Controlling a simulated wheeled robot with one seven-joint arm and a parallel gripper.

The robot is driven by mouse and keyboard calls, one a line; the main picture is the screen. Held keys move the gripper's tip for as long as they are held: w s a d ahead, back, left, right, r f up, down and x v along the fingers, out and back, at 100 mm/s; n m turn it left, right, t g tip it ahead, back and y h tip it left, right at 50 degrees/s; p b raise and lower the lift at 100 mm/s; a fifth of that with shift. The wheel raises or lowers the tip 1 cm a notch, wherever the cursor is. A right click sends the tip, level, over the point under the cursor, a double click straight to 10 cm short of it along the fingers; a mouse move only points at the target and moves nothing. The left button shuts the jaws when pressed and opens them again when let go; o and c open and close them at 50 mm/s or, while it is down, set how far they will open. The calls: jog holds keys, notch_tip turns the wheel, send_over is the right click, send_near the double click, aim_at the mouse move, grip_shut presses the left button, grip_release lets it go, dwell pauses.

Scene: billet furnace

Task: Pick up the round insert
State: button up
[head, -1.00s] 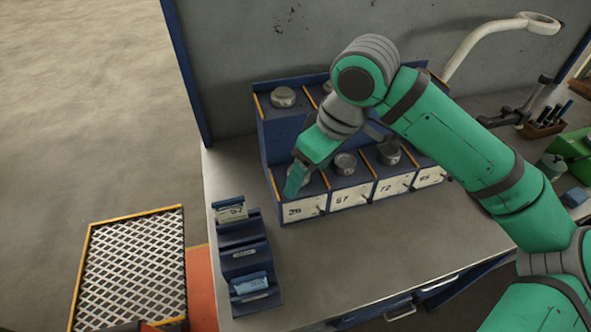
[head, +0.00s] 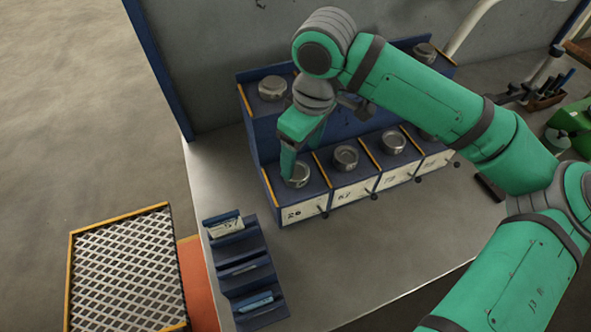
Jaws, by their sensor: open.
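Several round grey metal inserts sit in the labelled bins of a blue two-tier rack (head: 258,141). In the lower row, one round insert (head: 300,177) is in the leftmost bin, a second (head: 345,157) is in the bin beside it, and a third (head: 393,142) is further right. Another insert (head: 272,89) stands on the upper tier at the left. My gripper (head: 297,167) is open and points down at the leftmost lower insert. Its near finger covers part of that insert; I cannot tell whether it touches. Which insert the task means does not show.
A small blue stepped holder (head: 243,268) with cards stands at the bench's left front. A mesh-topped orange-framed stand (head: 128,272) is left of the bench (head: 350,250). Tools in a wooden block (head: 543,97) and a green object (head: 572,128) are at the right. The bench front is clear.

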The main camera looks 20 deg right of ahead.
aim_at(296, 172)
jog(key=shift+w+a+f, duration=0.1)
jog(key=shift+w+f, duration=0.05)
jog(key=shift+f, duration=1.05)
jog(key=shift+w+a+f, duration=0.1)
jog(key=shift+w+f, duration=0.1)
jog(key=shift+f, duration=1)
jog(key=shift+w+a+f, duration=0.1)
jog(key=shift+w+f, duration=0.05)
jog(key=shift+f, duration=1.05)
jog(key=c, duration=1.7)
jog(key=shift+r, duration=0.15)
jog(key=shift+r, duration=0.25)
notch_tip(296, 172, up, 2)
jog(key=shift+w+r, duration=0.1)
jog(key=shift+r, duration=0.05)
jog(key=s+a+r, duration=0.2)
jog(key=s+r, duration=0.1)
jog(key=s, duration=0.1)
jog(key=s+a+r, duration=0.6)
jog(key=s+r, duration=0.1)
jog(key=shift+s, duration=0.3)
